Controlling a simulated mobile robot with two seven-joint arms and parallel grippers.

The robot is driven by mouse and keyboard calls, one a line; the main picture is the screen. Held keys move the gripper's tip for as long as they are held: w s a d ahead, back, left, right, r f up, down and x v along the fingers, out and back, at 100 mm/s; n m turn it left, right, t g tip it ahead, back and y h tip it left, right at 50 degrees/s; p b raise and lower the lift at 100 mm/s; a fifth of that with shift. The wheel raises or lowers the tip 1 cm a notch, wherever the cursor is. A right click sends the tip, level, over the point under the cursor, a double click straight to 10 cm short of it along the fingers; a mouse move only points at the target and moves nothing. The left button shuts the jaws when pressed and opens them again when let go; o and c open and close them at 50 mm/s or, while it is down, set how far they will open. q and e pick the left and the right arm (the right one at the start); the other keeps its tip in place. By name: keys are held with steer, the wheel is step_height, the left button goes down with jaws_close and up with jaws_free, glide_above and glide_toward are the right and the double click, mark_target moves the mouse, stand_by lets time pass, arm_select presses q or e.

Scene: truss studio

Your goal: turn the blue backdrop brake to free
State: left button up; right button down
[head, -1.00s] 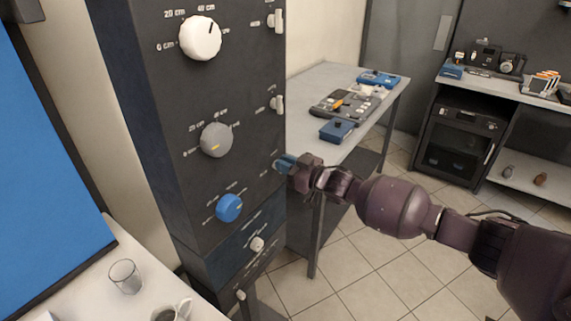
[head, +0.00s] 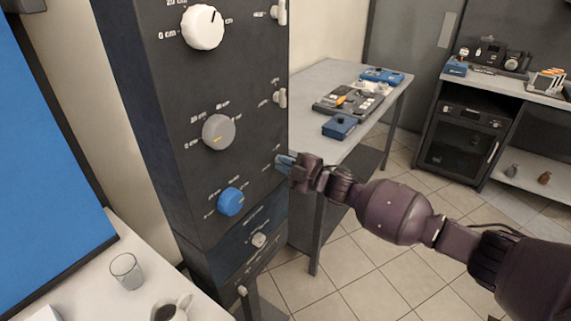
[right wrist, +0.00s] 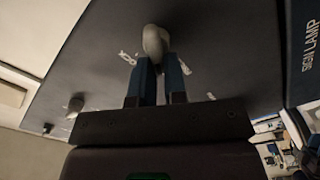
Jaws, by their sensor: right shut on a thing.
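The dark control column (head: 150,130) carries a row for each backdrop: a white dial, a grey dial and a blue dial (head: 230,202). The blue backdrop brake is hidden in the head view behind my right gripper (head: 285,163), which is at the column's right edge, level with the blue row. In the right wrist view the brake is a pale grey knob (right wrist: 155,40) between the tips of my two blue-grey fingers (right wrist: 160,78). My right gripper is shut on it. Printed labels flank the knob, but I cannot read its setting. My left gripper is not in view.
Two other brake knobs (head: 280,97) sit above on the same column. A white table with a glass (head: 126,270) and a mug (head: 170,312) stands at lower left. A grey bench (head: 318,78) with blue boxes stands behind my right arm. Tiled floor is clear at right.

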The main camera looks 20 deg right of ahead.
arm_select(q)
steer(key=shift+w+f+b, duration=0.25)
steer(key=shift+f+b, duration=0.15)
steer(key=shift+b, duration=0.1)
arm_select(e)
steer(key=n, duration=0.4)
steer(key=shift+a+f, duration=0.1)
steer(key=shift+f, duration=0.3)
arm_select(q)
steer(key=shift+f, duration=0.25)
arm_select(e)
steer(key=shift+f+n, duration=0.1)
steer(key=shift+n, duration=0.8)
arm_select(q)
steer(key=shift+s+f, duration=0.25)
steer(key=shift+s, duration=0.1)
arm_select(e)
steer(key=c, duration=1.2)
jaws_free()
steer(key=shift+s, duration=0.1)
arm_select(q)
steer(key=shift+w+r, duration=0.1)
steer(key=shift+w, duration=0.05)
arm_select(e)
steer(key=shift+o, duration=0.2)
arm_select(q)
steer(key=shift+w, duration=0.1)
